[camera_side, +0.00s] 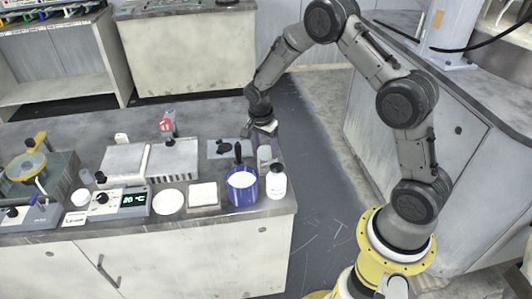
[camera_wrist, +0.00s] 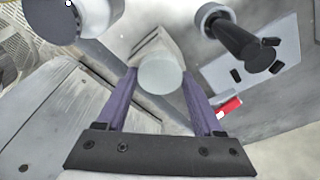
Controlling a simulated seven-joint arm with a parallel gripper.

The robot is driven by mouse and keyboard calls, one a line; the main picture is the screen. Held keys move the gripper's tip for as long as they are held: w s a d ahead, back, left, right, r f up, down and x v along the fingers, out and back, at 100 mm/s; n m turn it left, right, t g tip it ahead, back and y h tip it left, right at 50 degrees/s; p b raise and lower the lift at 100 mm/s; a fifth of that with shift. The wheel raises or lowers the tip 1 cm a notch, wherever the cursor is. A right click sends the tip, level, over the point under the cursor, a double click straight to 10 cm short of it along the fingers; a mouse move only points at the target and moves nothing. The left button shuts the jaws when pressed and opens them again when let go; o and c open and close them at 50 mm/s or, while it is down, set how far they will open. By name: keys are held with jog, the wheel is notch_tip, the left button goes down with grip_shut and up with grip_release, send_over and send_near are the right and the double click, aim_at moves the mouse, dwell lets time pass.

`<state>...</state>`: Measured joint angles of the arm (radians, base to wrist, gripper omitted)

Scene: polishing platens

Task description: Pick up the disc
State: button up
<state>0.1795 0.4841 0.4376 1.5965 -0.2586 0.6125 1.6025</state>
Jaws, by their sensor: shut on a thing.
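My gripper (camera_wrist: 160,84) has two purple fingers, shut on a pale grey round-faced piece (camera_wrist: 160,73) between them in the wrist view. In the side view my gripper (camera_side: 265,142) is low over the bench's right end, and the grey piece (camera_side: 264,156) shows between its fingers. A longer grey shape extends behind the round face; I cannot tell whether it is part of the same piece or whether this is the disc. A flat white round disc (camera_side: 167,202) lies near the bench's front edge, well left of my gripper.
A blue jar (camera_side: 242,190) and a white bottle (camera_side: 276,181) stand close in front of my gripper. A grey plate with black parts (camera_side: 224,148) lies to its left. A hotplate with a green display (camera_side: 134,199) stands further left. The bench's right edge is close.

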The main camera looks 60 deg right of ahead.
jog(key=shift+r, duration=0.15)
jog(key=shift+r, duration=0.65)
jog(key=s+a+r, duration=0.3)
jog(key=s+r, duration=0.8)
jog(key=s, duration=0.2)
jog(key=shift+s+a+r, duration=0.2)
jog(key=shift+s+a, duration=0.05)
jog(key=shift+s, duration=0.05)
jog(key=o, duration=0.8)
jog(key=c, duration=0.5)
jog(key=shift+c, duration=0.2)
